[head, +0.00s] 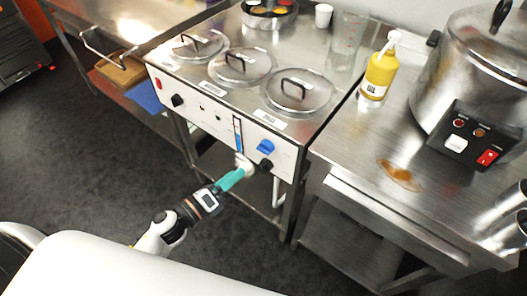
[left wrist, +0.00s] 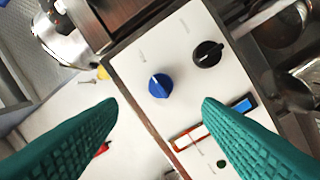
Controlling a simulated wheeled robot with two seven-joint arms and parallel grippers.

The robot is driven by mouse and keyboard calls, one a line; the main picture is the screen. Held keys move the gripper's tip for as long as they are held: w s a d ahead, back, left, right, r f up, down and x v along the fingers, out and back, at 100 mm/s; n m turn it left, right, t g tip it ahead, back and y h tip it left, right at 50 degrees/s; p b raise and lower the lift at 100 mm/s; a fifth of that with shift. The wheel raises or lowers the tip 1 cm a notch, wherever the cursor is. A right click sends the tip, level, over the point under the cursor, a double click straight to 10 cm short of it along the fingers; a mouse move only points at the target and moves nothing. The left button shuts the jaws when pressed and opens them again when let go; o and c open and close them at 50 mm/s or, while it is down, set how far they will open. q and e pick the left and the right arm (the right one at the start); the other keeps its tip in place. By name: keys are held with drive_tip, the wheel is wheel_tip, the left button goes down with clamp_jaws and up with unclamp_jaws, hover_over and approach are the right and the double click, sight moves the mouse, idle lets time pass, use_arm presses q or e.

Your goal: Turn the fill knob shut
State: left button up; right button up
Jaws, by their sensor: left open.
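A blue knob (head: 266,146) sits on the right part of the white front panel (head: 215,117) of a steel counter unit. In the left wrist view the blue knob (left wrist: 160,87) has a white pointer mark towards its upper left. A black knob (head: 266,165) is just below it in the head view; it also shows in the wrist view (left wrist: 208,54). I cannot read the panel's labels. My left gripper (head: 241,168) has teal fingers and is in front of the panel, lower left of the blue knob. My right gripper is out of view.
A level gauge with blue in it (head: 238,133) is left of the blue knob. Several lidded pots (head: 240,66) are set in the unit's top. A yellow bottle (head: 379,75) and a large steel cooker (head: 460,75) stand on the right counter. Floor left of my arm is clear.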

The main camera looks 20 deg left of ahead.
sight(265, 149)
use_arm(q)
drive_tip(key=p+x, duration=0.2)
drive_tip(key=x, duration=0.8)
drive_tip(key=shift+w, duration=0.3)
drive_tip(key=c, duration=1)
